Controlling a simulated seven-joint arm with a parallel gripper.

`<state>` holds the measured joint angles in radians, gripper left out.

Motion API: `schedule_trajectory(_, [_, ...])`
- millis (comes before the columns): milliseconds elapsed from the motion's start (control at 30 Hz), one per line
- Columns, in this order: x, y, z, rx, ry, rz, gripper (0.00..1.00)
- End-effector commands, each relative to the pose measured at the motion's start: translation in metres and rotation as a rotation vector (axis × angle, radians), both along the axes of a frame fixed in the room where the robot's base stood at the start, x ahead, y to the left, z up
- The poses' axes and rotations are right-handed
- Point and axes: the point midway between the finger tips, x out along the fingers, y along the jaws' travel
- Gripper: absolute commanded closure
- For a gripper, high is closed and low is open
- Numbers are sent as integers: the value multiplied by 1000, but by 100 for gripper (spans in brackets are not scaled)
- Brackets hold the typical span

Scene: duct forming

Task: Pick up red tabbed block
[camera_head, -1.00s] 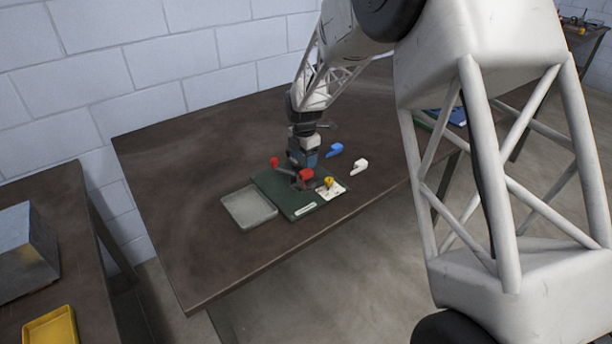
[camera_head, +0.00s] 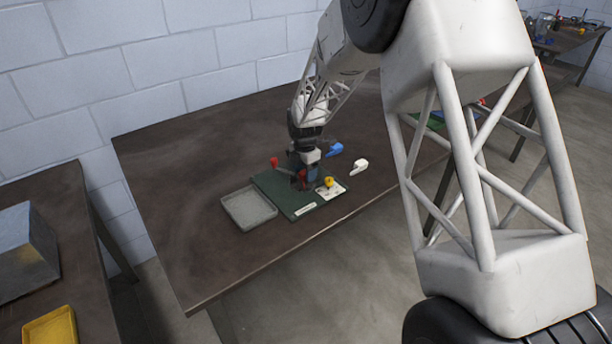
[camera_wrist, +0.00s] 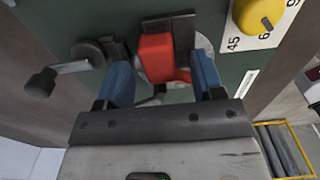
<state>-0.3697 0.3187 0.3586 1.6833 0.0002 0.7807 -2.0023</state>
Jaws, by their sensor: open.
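The red tabbed block (camera_wrist: 156,58) shows in the wrist view between my gripper's two blue fingers, over a round grey disc (camera_wrist: 201,55) and beside a dark upright plate (camera_wrist: 183,32). In the head view the red block (camera_head: 302,177) is partly hidden by my gripper (camera_head: 304,176). My gripper also shows in the wrist view (camera_wrist: 161,66). I cannot tell whether the block rests on the disc.
A shallow grey tray (camera_head: 249,208) is at left. A blue piece (camera_head: 335,149) and a white piece (camera_head: 360,166) lie right. The table's left part is clear.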

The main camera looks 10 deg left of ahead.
Motion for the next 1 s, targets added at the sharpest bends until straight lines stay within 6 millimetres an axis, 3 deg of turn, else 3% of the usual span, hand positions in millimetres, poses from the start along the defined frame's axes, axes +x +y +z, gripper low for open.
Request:
schedule_trajectory(333, [0, 0, 0, 0, 0, 0, 40])
schedule_trajectory(700, [0, 0, 0, 0, 0, 0, 96])
schedule_trajectory(1000, [0, 0, 2, 0, 0, 0, 97])
